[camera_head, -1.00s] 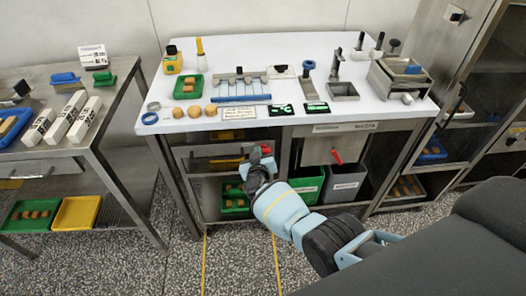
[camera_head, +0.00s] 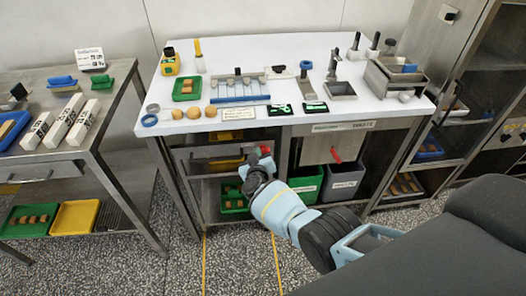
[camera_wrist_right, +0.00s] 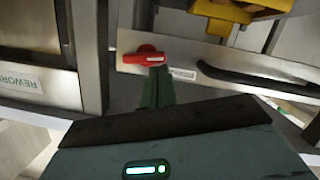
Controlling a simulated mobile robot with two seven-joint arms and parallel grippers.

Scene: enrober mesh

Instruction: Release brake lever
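A red lever (camera_wrist_right: 145,57) sits on a grey metal drawer front (camera_wrist_right: 190,70), beside a small white label and a long dark handle (camera_wrist_right: 265,78). In the head view the red lever (camera_head: 265,150) shows at the right end of the drawer, under the worktop's front edge. My right gripper (camera_wrist_right: 158,72) has its dark green fingers together, their tips at the lever's edge. I cannot tell whether they touch it or hold any of it. In the head view the right gripper (camera_head: 256,163) is partly hidden by its own wrist. My left gripper is not in view.
A second red lever (camera_head: 336,156) hangs on the metal panel to the right. The white worktop (camera_head: 290,55) with tools stands above. A green bin (camera_head: 305,187) and a grey bin (camera_head: 344,183) are below. A steel table (camera_head: 80,155) stands at left, with floor between.

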